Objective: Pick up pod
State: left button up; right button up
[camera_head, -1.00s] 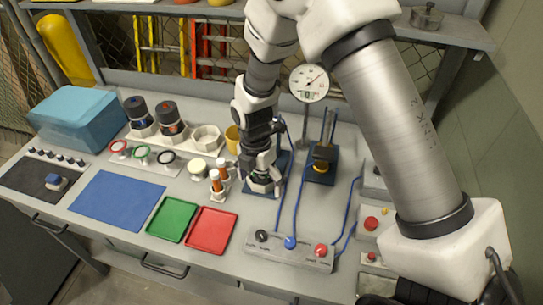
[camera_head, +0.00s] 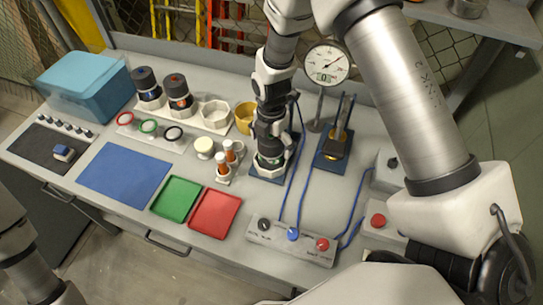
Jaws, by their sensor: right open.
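Two dark pods stand upright in a white holder at the back left: one with a blue top (camera_head: 146,82) and one with a red-orange top (camera_head: 178,90). The holder's third, right-hand socket (camera_head: 216,113) is empty. My right gripper (camera_head: 268,164) points down over a dark blue stand (camera_head: 262,176) at mid table, right of the holder. It is open. The gripper and wrist cover most of the stand, so I cannot tell whether a pod sits there. My left gripper is out of view; only part of my left arm shows at bottom left.
A control box (camera_head: 292,241) with knobs stands at the front, with blue cables running back. A second blue stand (camera_head: 335,152) and a dial gauge (camera_head: 327,64) are right of the gripper. Orange-capped vials (camera_head: 229,155) stand close left.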

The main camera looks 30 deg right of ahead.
jog(key=shift+s+a+r, duration=0.1)
jog(key=shift+a+r, duration=0.05)
jog(key=c, duration=1.8)
jog(key=shift+c, duration=0.2)
